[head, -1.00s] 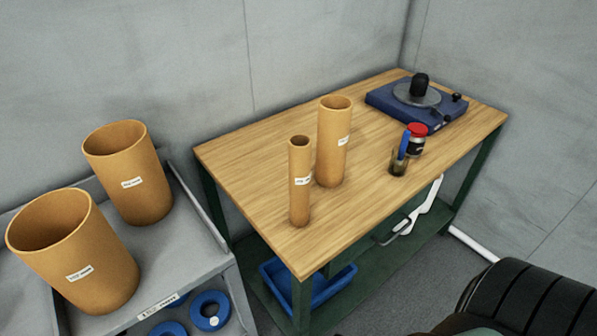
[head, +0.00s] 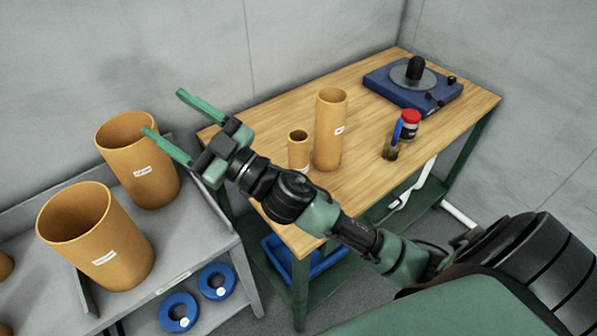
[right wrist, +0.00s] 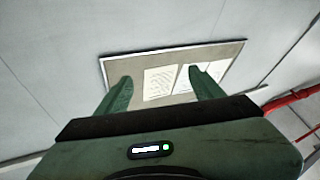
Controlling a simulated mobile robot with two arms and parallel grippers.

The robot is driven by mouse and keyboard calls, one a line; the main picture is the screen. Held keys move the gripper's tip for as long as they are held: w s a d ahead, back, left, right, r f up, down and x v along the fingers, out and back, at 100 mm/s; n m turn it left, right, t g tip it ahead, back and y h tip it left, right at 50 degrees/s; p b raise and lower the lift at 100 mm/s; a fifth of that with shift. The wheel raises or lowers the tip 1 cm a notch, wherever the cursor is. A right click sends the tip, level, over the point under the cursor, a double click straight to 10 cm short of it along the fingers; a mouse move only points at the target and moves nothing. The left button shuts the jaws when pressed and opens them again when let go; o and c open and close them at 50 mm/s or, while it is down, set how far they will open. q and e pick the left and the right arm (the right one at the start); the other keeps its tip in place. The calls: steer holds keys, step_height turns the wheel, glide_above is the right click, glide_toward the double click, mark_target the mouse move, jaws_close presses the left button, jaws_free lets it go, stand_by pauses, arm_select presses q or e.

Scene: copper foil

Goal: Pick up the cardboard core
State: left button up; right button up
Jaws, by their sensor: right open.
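Several brown cardboard cores are in the head view. Two large wide cores stand on the grey rack at left, a rear one (head: 150,185) and a front one (head: 97,255). My right gripper (head: 163,112) is open and empty, raised over the gap between rack and table, its fingers pointing up-left near the rear wide core's rim. The right wrist view shows both fingers (right wrist: 160,90) apart with nothing between. My left gripper is out of view.
The wooden table (head: 375,95) also holds a blue turntable device (head: 412,85), a red-lidded jar (head: 409,124) and a small cup with a blue item (head: 391,150). Blue rings (head: 178,312) sit low on the rack. A board with papers (right wrist: 170,75) hangs on the wall.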

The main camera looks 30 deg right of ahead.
steer(key=s+a+r+n+g+y, duration=0.2)
steer(key=a+n+g+y, duration=0.3)
steer(key=n+y, duration=0.1)
steer(key=n+g+h, duration=0.2)
steer(key=g+h, duration=1.3)
steer(key=h, duration=0.2)
glide_toward(298, 152)
step_height(298, 152, down, 5)
steer(key=w+d, duration=0.1)
steer(key=w, duration=0.1)
steer(key=f+p, duration=0.1)
steer(key=f, duration=0.1)
steer(key=f+p, duration=0.1)
steer(key=f, duration=0.1)
steer(key=f+p, duration=0.1)
steer(key=f, duration=0.1)
steer(key=shift+s+d+f+p, duration=0.2)
steer(key=shift+s+p, duration=0.1)
steer(key=shift+p, duration=0.1)
steer(key=shift+a+f, duration=0.1)
steer(key=shift+f, duration=0.4)
steer(key=shift+w, duration=0.1)
jaws_close()
